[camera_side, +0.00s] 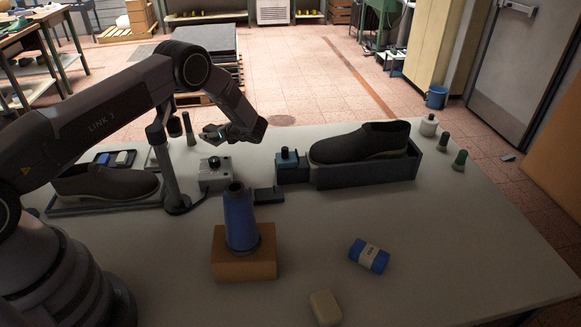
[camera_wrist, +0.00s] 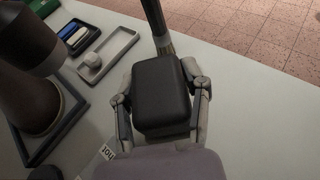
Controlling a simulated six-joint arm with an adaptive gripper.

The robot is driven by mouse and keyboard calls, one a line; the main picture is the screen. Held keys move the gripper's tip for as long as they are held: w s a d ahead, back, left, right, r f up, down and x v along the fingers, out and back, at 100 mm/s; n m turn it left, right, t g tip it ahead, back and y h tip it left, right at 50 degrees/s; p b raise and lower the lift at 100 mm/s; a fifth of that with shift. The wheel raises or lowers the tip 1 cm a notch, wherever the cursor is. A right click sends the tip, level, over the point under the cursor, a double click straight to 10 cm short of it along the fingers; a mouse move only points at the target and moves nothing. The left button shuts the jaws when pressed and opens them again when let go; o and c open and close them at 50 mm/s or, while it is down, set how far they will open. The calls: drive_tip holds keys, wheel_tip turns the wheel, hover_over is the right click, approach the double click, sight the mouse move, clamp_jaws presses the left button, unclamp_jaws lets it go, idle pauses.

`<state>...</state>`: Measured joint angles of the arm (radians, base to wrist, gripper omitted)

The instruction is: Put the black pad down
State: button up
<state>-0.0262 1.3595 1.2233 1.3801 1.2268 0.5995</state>
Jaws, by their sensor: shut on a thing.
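The black pad (camera_wrist: 161,92) is a dark block with rounded edges, seen from above in the wrist view. My gripper (camera_wrist: 160,95) has a finger on each side of it and is shut on it. In the side view my gripper (camera_side: 212,134) is above the back part of the table, and the pad cannot be made out clearly there. The pad's underside is hidden, so I cannot tell how far it is above the table.
A dark shoe (camera_side: 105,182) sits on a tray at left; another (camera_side: 360,142) sits in a grey box (camera_side: 400,168). A blue cone (camera_side: 240,215) stands on a brown block (camera_side: 243,262).

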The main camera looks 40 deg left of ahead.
sight(217, 153)
drive_tip(key=shift+w+a+f, duration=0.3)
drive_tip(key=shift+w+f, duration=0.45)
drive_tip(key=shift+f, duration=1.75)
drive_tip(key=shift+f, duration=0.55)
drive_tip(key=o, duration=1.4)
drive_tip(key=shift+c, duration=0.2)
